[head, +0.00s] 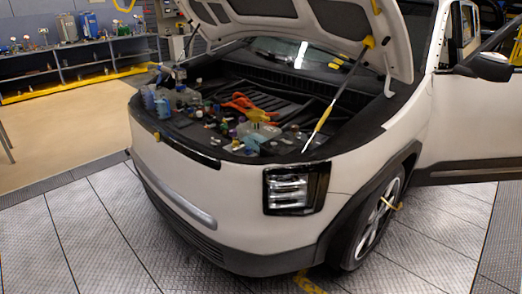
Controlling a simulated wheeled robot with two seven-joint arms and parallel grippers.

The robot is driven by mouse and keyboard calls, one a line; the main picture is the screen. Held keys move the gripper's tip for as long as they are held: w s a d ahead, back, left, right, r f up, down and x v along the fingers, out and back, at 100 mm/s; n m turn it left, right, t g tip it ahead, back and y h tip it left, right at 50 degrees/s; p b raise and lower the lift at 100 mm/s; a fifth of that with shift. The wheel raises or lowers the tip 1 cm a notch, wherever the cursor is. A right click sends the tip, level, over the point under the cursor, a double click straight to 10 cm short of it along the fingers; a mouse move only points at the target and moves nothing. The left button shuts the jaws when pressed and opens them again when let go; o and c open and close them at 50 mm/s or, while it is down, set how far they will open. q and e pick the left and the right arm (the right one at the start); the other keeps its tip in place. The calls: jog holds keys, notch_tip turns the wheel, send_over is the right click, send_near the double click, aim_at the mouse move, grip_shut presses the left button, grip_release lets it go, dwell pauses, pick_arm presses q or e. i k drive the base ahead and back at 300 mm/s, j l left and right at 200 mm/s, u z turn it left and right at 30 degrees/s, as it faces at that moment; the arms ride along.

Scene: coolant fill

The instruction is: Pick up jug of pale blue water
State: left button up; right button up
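Neither of my grippers is in view. Pale blue containers stand at the left front corner of the open engine bay of a white car. One pale blue container (149,98) is at the far left, and a smaller bluish one (163,107) stands close beside it. They are too small to tell for sure which is the jug of pale blue water. Nothing is seen touching them.
The white car (235,215) has its hood (320,28) raised on a yellow-gripped strut (323,117). Orange pliers-like tools (240,102) and several small bottles crowd the bay. A workbench (85,55) stands at the back left.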

aim_at(161, 100)
jog(key=i+j+z, duration=0.1)
jog(key=i+j, duration=0.15)
jog(key=j, duration=0.15)
jog(key=i+j+z, duration=0.1)
jog(key=j, duration=0.25)
jog(key=i+j+z, duration=0.1)
jog(key=i+j, duration=0.2)
jog(key=j, duration=0.15)
jog(key=i+j+z, duration=0.1)
jog(key=j, duration=0.3)
jog(key=i+j+z, duration=0.15)
jog(key=j, duration=0.3)
jog(key=i+j+z, duration=0.1)
jog(key=i+j, duration=0.15)
jog(key=j, duration=0.2)
jog(key=i+j+z, duration=0.1)
jog(key=j, duration=0.4)
jog(key=i+j+z, duration=0.1)
jog(key=j, duration=0.35)
jog(key=i, duration=0.05)
